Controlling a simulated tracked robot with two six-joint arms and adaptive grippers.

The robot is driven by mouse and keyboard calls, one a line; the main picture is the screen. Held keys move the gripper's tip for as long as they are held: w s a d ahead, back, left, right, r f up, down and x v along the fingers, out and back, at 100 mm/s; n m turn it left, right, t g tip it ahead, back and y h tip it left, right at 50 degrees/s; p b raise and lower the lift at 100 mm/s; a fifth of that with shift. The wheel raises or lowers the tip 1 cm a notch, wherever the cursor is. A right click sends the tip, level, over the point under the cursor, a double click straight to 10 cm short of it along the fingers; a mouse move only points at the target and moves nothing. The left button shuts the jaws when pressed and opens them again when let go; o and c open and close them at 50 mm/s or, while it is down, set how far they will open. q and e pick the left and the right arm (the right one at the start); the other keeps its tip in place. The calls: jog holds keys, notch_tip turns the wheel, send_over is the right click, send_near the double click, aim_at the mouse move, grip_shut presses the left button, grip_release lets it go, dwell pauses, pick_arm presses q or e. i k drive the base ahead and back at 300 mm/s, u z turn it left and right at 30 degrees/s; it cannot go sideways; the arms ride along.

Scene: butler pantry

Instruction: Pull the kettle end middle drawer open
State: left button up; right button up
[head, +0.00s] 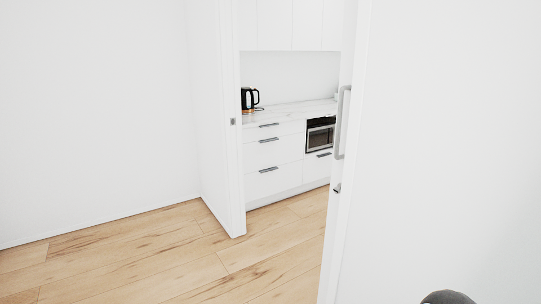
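In the head view, a white drawer stack shows through a doorway, under a marble-look counter. The middle drawer (262,155) below the kettle looks shut, with a dark bar handle (268,140) at its top. Other bar handles show above and below it. A black kettle (249,98) stands on the counter at the left end. Neither of my grippers is in view. The drawers are some distance away, beyond the doorway, and the door frame hides part of the cabinet run.
A white door (349,150) with a long pull handle (344,122) stands at the doorway's right side. A white wall end (226,120) bounds the left. A built-in microwave (320,135) sits right of the drawers. The wooden floor (200,260) is clear. A dark rounded shape shows at bottom right.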

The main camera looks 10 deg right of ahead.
aim_at(258, 156)
jog(key=k, duration=1)
jog(key=u, duration=0.3)
jog(key=i, duration=5.55)
jog(key=z, duration=1.35)
